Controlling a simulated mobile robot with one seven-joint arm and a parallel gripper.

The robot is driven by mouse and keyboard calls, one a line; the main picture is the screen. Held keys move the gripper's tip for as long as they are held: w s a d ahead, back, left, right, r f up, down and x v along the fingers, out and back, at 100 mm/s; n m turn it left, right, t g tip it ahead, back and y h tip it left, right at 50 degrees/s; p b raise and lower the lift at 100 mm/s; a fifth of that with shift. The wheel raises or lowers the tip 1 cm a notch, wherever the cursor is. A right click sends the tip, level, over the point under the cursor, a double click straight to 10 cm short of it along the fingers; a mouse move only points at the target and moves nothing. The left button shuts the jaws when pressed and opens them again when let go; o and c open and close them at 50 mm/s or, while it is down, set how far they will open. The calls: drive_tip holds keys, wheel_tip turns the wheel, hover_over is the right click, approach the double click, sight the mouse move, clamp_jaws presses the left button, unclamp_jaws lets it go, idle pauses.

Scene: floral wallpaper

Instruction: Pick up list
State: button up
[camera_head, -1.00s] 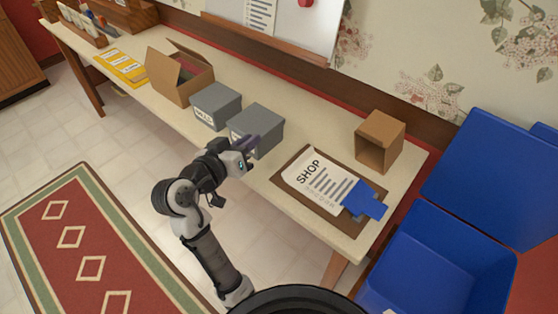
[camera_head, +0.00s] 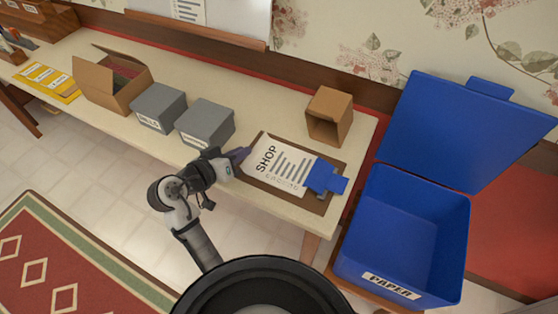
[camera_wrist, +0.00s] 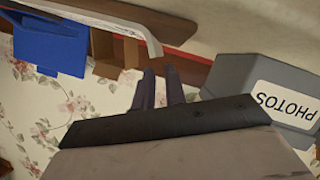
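The list is a white sheet headed SHOP (camera_head: 278,162), lying on a brown clipboard (camera_head: 318,205) with a blue clip (camera_head: 326,180) at its right end. My gripper (camera_head: 241,154) is at the left end of the list, its purple fingertips close to the paper's edge. I cannot tell from the head view whether they touch. In the wrist view, which is upside down, my gripper's two fingers (camera_wrist: 160,86) stand a little apart with nothing seen between them.
Two grey boxes (camera_head: 206,124) stand left of the clipboard; the one labelled PHOTOS (camera_wrist: 270,95) is close to my gripper. A small brown box (camera_head: 329,115) stands behind the list. An open blue PAPER bin (camera_head: 404,235) is to the right, below the table. An open carton (camera_head: 112,80) is further left.

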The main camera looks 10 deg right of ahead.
sight(254, 148)
drive_tip(key=p+x, duration=0.1)
drive_tip(key=x, duration=0.4)
drive_tip(key=shift+s+f+p, duration=0.25)
drive_tip(key=shift+f+p, duration=0.05)
drive_tip(key=shift+p, duration=0.05)
clamp_jaws()
drive_tip(key=shift+d+r, duration=0.1)
drive_tip(key=shift+r, duration=0.3)
